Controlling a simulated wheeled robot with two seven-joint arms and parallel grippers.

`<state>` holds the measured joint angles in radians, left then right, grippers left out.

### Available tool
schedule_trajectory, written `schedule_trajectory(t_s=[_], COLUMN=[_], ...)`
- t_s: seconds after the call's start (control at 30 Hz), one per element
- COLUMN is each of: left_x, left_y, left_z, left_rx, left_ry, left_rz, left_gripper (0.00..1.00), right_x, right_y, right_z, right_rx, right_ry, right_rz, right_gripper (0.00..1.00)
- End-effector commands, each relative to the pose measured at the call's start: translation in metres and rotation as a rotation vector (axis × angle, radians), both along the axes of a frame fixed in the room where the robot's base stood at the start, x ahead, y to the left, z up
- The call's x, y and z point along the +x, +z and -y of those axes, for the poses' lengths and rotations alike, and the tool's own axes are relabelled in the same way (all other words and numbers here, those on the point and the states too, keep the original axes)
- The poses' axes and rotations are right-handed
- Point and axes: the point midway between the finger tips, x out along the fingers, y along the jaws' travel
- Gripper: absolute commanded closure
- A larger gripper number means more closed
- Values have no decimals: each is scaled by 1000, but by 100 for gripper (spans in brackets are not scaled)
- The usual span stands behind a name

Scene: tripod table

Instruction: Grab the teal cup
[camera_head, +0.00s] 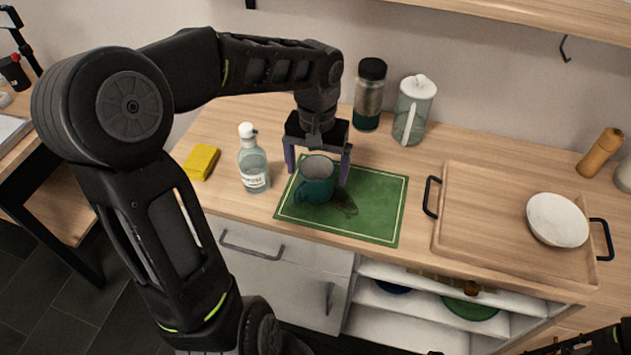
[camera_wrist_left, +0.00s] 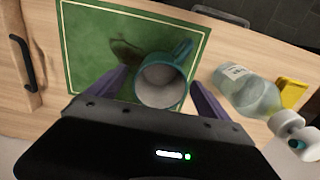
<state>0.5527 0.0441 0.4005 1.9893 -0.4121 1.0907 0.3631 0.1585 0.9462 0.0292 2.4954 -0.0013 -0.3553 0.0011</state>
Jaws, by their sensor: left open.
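The teal cup (camera_head: 317,183) stands upright on the left part of a green mat (camera_head: 378,207) on the wooden counter. Its inside is pale and its handle points toward the front left in the head view. My left gripper (camera_head: 318,177) is open, with one purple finger on each side of the cup. In the left wrist view the cup (camera_wrist_left: 162,84) sits between the two fingers (camera_wrist_left: 155,98), its handle on the far side. I cannot tell whether either finger touches it. My right gripper is not clearly seen; only dark parts show at the bottom right edge.
A clear bottle (camera_head: 253,163) stands close left of the left gripper, with a yellow sponge (camera_head: 201,161) beyond it. A dark-lidded jar (camera_head: 369,97) and a white-lidded pitcher (camera_head: 413,108) stand behind. A wooden tray (camera_head: 480,215) with a white bowl (camera_head: 557,220) is right.

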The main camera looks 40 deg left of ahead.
Motion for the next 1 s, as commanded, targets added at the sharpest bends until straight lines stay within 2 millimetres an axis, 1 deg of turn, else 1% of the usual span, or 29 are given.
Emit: schedule_trajectory(t_s=[0.13, 0.2, 0.3, 0.4, 0.93, 1.0], left_x=[-1, -1, 0, 0, 0, 0], left_y=[-21, -33, -41, -44, -43, -43], left_z=[-1, -1, -1, -1, -1, -1], left_rx=[-3, -2, -1, -1, -1, -1], left_ry=[1, 0, 0, 0, 0, 0], left_rz=[-5, -6, -3, -2, -2, -2], left_gripper=[9, 9, 9, 9, 9, 15], right_x=[0, 0, 0, 0, 0, 0], right_y=[6, 6, 6, 6, 6, 6], right_z=[0, 0, 0, 0, 0, 0], right_rx=[0, 0, 0, 0, 0, 0], right_ry=[0, 0, 0, 0, 0, 0], right_rz=[0, 0, 0, 0, 0, 0], right_gripper=[64, 64, 64, 64, 64, 64])
